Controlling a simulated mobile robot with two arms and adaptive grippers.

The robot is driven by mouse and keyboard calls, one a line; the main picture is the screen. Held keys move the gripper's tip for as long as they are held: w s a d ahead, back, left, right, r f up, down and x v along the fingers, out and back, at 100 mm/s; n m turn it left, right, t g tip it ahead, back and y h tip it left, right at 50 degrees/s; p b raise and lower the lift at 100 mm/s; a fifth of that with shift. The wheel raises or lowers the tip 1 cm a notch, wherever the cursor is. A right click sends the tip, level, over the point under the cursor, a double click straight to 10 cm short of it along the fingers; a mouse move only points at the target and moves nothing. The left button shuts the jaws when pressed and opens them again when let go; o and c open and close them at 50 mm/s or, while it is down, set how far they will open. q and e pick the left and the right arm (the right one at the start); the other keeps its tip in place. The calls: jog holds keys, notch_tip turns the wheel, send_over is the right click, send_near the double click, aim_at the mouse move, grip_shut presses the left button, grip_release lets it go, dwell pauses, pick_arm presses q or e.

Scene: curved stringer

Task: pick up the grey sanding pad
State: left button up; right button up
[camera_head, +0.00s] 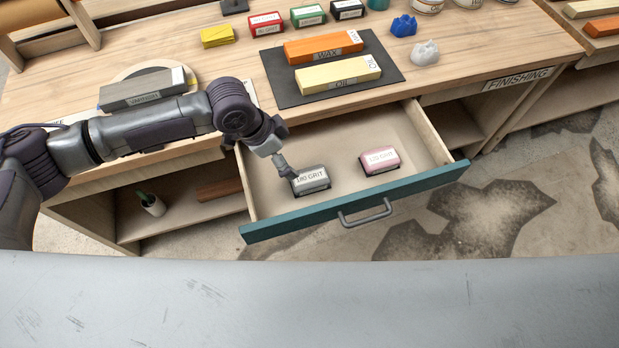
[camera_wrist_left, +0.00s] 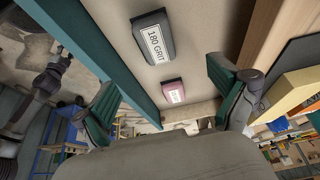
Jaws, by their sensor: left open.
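The grey sanding pad (camera_head: 311,181), labelled "180 GRIT", lies in the open drawer (camera_head: 355,212), on its left side. My left gripper (camera_head: 288,168) is just above and beside it, at the pad's upper left, and covers part of its edge. In the left wrist view the grey pad (camera_wrist_left: 153,38) lies beyond the fingertips. The two green-padded fingers of my left gripper (camera_wrist_left: 166,95) are wide apart, with nothing held between them. My right gripper does not show in the head view.
A pink sanding pad (camera_head: 380,160) lies to the right in the same drawer. The teal drawer front (camera_head: 420,185) with its handle (camera_head: 366,212) and the side walls bound the space. Wax and oil blocks lie on a dark mat (camera_head: 390,75) above.

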aim_at(309, 177)
pick_arm(q)
jog(key=x, duration=1.2)
jog(key=shift+s+d+f, duration=0.25)
jog(key=shift+d+f, duration=0.05)
jog(key=shift+w+d+f, duration=0.1)
jog(key=shift+d+f, duration=0.05)
jog(key=shift+f, duration=0.3)
jog(key=shift+f, duration=0.2)
jog(key=c, duration=1.1)
jog(key=shift+c, duration=0.2)
